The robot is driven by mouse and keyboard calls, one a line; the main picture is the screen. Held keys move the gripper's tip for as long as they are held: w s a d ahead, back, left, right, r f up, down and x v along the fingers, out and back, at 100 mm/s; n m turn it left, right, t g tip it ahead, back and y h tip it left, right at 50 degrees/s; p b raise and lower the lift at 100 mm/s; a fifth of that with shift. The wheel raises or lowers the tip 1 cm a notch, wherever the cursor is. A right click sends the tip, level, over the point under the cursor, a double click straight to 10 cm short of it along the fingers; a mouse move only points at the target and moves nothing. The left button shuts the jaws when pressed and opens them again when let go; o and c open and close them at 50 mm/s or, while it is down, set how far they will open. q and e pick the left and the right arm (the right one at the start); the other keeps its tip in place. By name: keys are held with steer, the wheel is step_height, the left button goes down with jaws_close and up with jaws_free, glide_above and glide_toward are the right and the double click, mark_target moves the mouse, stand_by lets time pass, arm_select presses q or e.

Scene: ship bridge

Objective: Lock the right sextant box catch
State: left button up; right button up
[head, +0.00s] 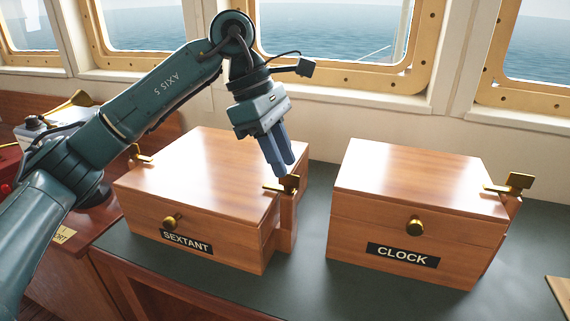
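The sextant box (225,175) is a closed wooden box with a SEXTANT label and a brass knob, left of centre on the dark green counter. Its right catch (289,185) is a brass lever with a square tab at the box's right side. A similar left catch (139,154) is at the box's left side. My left gripper (283,170) points down just above the right catch. Its blue fingers look together, with nothing seen between them. The tips overlap the catch in this view, so I cannot tell whether they touch it. My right gripper is not in view.
A closed wooden clock box (400,200) with its own brass catch (518,182) stands to the right. A gap of bare counter (300,275) lies between the boxes. Window frames and a wall rise behind. A brass-handled device (75,101) stands at the left.

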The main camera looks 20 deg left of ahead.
arm_select(q)
steer(key=v, duration=1.1)
steer(key=shift+p, duration=0.35)
steer(key=shift+f, duration=0.1)
